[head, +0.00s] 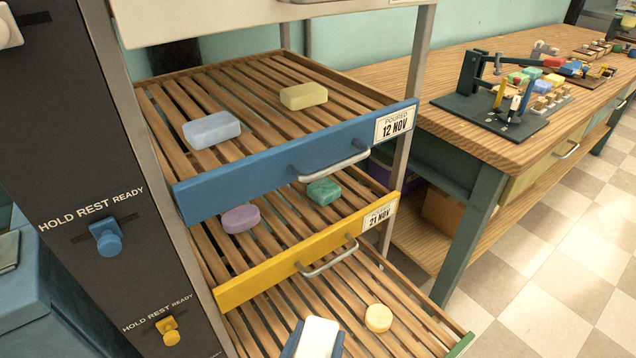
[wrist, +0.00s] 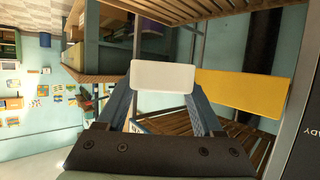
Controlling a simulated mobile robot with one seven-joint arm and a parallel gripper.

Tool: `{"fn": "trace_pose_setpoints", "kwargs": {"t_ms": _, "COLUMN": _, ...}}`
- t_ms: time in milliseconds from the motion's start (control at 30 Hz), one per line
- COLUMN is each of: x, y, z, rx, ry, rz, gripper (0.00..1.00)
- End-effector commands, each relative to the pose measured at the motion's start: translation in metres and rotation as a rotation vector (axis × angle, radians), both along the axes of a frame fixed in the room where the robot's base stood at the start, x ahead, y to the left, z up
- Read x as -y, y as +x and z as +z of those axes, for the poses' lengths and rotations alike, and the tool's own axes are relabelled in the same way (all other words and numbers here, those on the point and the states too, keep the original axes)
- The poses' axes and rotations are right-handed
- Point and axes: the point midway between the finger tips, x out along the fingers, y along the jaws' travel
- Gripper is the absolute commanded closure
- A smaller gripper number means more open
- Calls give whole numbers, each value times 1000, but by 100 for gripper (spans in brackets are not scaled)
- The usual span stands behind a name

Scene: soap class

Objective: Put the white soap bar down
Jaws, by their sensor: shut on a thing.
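The white soap bar (head: 317,338) shows at the bottom of the head view, between the blue fingers of my gripper (head: 312,342). In the wrist view the white bar (wrist: 162,76) sits across the tips of the two blue fingers, and my gripper (wrist: 162,92) is shut on it. In the head view the bar appears over the lowest slatted rack (head: 283,304). I cannot tell whether it touches the slats. A round pale yellow soap (head: 378,318) lies on that rack to the right of the bar.
The yellow-fronted drawer (head: 270,281) above holds a purple soap (head: 241,218) and a green soap (head: 323,192). The blue-fronted drawer (head: 250,178) holds a light blue soap (head: 212,130) and a yellow-green soap (head: 304,96). A wooden workbench (head: 440,85) stands at the right.

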Motion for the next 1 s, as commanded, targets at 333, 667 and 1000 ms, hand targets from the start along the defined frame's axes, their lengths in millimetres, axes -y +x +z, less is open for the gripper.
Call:
{"fn": "trace_pose_setpoints", "kwargs": {"t_ms": 333, "x": -2, "y": -11, "z": 61, "rx": 0, "ry": -9, "rz": 82, "gripper": 92}}
{"fn": "trace_pose_setpoints", "kwargs": {"t_ms": 667, "x": -2, "y": -28, "z": 108, "rx": -2, "ry": -9, "rz": 164, "gripper": 92}}
{"fn": "trace_pose_setpoints", "kwargs": {"t_ms": 1000, "x": 0, "y": -47, "z": 147, "rx": -6, "ry": 0, "rz": 241, "gripper": 92}}
